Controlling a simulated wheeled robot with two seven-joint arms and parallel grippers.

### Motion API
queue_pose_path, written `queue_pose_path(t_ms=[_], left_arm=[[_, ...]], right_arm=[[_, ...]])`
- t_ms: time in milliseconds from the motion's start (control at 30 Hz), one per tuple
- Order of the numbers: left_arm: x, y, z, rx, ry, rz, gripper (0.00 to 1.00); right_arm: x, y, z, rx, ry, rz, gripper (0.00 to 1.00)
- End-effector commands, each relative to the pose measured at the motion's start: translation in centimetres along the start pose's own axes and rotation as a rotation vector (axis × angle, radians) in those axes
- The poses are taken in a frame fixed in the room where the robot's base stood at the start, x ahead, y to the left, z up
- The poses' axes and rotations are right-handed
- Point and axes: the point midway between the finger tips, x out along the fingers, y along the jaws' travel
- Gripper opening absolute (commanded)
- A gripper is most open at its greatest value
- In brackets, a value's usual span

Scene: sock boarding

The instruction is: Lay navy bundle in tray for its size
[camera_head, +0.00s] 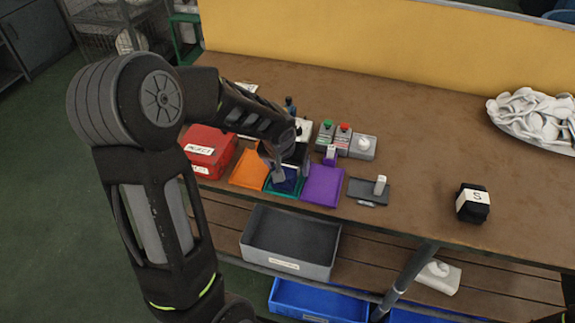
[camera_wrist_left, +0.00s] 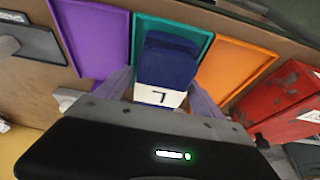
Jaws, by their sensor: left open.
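The navy bundle (camera_wrist_left: 172,58) lies in the green tray (camera_wrist_left: 142,36), with a white band marked "L" around its near end. In the head view the bundle (camera_head: 287,184) shows low in the green tray (camera_head: 270,190), partly behind my gripper. My left gripper (camera_wrist_left: 163,80) is open, one finger on each side of the banded end. In the head view the left gripper (camera_head: 279,176) is right over the tray. An orange tray (camera_head: 249,169) and a purple tray (camera_head: 323,186) flank the green one. My right gripper does not show.
A red box (camera_head: 208,150) stands left of the trays. A black bundle (camera_head: 471,206) marked "S" lies farther right. A heap of white pieces (camera_head: 535,112) is at the back right.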

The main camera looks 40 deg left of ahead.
Motion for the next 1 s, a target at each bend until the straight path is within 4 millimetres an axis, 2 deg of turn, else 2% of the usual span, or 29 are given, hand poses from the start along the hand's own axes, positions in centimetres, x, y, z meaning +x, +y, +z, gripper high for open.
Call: queue_pose_path(t_ms=[267, 433, 567, 800, 1000], left_arm=[[-0.2, 0.0, -0.1, 0.0, 0.0, 0.0, 0.78], [-1.3, 0.0, -0.2, -0.001, 0.003, 0.0, 0.78], [-3.5, 0.0, -0.2, -0.001, 0.005, 0.002, 0.78], [-8.6, 0.0, -0.2, -0.002, 0.005, 0.001, 0.78], [-11.6, 0.0, -0.2, 0.0, 0.003, 0.001, 0.78]], right_arm=[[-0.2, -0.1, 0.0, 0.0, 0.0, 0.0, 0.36], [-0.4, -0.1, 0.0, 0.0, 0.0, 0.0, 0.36], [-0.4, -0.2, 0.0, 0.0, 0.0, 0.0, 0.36], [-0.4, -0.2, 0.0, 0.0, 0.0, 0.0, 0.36], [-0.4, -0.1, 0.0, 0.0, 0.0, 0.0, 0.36]])
